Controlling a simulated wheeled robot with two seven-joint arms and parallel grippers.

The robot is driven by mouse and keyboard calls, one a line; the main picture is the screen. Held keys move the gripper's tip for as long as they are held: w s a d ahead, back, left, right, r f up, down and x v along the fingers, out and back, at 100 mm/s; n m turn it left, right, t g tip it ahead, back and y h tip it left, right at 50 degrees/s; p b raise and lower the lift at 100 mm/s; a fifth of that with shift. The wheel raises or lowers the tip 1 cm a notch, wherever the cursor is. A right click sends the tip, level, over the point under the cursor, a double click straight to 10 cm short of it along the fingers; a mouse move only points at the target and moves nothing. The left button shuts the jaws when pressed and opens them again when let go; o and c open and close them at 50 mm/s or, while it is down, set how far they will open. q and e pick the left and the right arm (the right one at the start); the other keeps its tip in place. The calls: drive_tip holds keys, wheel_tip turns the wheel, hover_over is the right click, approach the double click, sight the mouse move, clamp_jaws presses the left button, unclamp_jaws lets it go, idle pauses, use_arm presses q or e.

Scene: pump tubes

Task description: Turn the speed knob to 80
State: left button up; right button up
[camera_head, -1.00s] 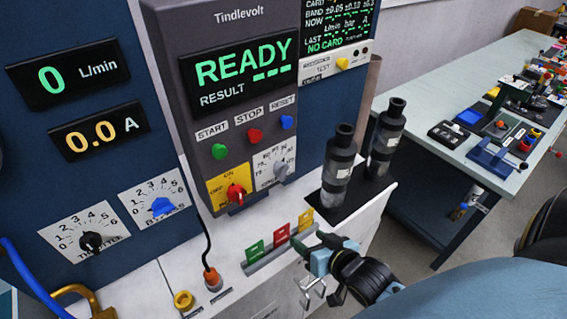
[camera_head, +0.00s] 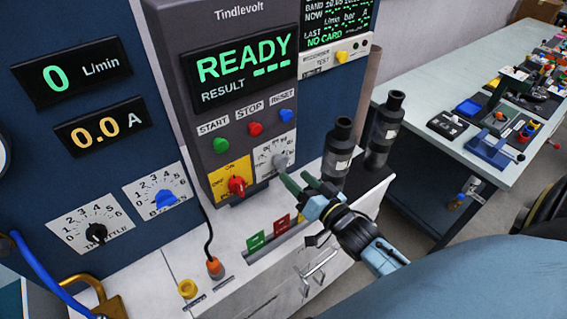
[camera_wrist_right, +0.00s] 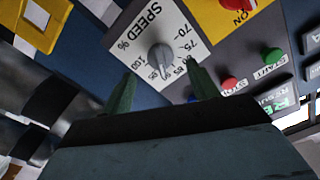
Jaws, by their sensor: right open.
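The speed knob (camera_head: 280,161) is a grey pointer knob on a white dial plate (camera_head: 265,153), low on the Tindlevolt panel. In the right wrist view the knob (camera_wrist_right: 160,56) sits on the plate marked SPEED %, with marks from 70 to 100. My right gripper (camera_head: 298,181) is just in front of and below the knob. Its green fingertips (camera_wrist_right: 163,88) are apart, with the knob a little beyond the gap between them and apart from both. The exact setting is hard to read. My left gripper is not in view.
A red switch (camera_head: 237,186) on a yellow plate is left of the dial. START, STOP (camera_head: 255,129) and RESET buttons sit above. Two dark cylinders (camera_head: 338,150) stand close right of the gripper. Coloured cards (camera_head: 282,223) stand on the white bench below.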

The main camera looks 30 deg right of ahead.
sight(286, 167)
drive_tip(key=w, duration=0.6)
drive_tip(key=shift+w+a, duration=0.25)
drive_tip(key=c, duration=1)
